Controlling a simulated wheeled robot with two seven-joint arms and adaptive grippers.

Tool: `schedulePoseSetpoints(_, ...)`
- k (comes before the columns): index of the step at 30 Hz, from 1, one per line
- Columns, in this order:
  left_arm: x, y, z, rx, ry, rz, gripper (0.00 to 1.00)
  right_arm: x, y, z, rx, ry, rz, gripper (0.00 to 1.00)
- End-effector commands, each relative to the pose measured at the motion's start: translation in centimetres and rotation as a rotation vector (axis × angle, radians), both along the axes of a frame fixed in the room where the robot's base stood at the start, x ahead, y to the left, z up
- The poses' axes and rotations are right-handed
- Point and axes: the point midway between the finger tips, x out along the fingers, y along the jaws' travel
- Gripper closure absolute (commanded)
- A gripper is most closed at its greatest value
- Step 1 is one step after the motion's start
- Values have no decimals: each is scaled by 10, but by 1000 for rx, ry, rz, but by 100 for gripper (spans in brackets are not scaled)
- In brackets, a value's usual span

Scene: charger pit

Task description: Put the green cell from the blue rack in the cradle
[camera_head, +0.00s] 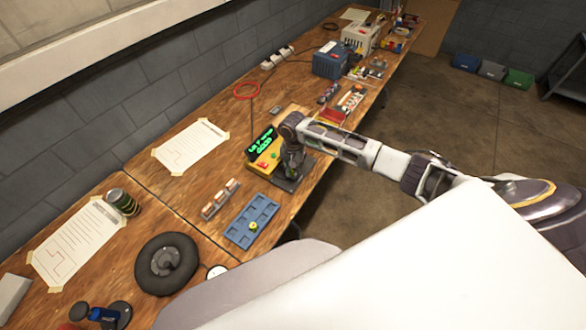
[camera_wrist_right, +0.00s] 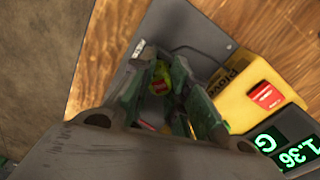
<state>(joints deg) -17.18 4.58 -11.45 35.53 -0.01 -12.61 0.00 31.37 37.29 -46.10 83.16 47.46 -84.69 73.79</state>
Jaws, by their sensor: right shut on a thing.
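The blue rack (camera_head: 238,236) lies on the wooden bench, with one yellow-green cell (camera_head: 253,226) standing in it and its other pockets looking empty. My right gripper (camera_head: 290,174) is down over the dark grey plate of the cradle (camera_head: 283,187), beside the yellow charger box. In the right wrist view its two dark green fingers (camera_wrist_right: 158,92) are shut on a green cell (camera_wrist_right: 161,72) with a red patch. The cradle plate (camera_wrist_right: 205,42) shows around the fingers. The fingers hide much of the cell, and I cannot tell whether it is seated. My left gripper is out of view.
The yellow charger box (camera_head: 266,163) with its green-lit display (camera_head: 262,142) stands close beside the right gripper. A small holder with several cells (camera_head: 220,198) lies left of the rack. A black wheel (camera_head: 166,263) is nearer. Tools and boxes crowd the bench's far end.

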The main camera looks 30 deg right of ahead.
Motion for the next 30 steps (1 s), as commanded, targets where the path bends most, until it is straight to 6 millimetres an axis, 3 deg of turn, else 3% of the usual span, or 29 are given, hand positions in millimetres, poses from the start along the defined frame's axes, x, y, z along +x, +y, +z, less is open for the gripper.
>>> schedulePoseSetpoints(27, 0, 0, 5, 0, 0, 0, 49, 0, 0, -4, 0, 0, 0, 100)
schedulePoseSetpoints(28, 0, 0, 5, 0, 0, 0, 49, 0, 0, -4, 1, -1, 0, 82)
schedulePoseSetpoints(30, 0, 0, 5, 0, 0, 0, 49, 0, 0, -5, 0, 0, 0, 73)
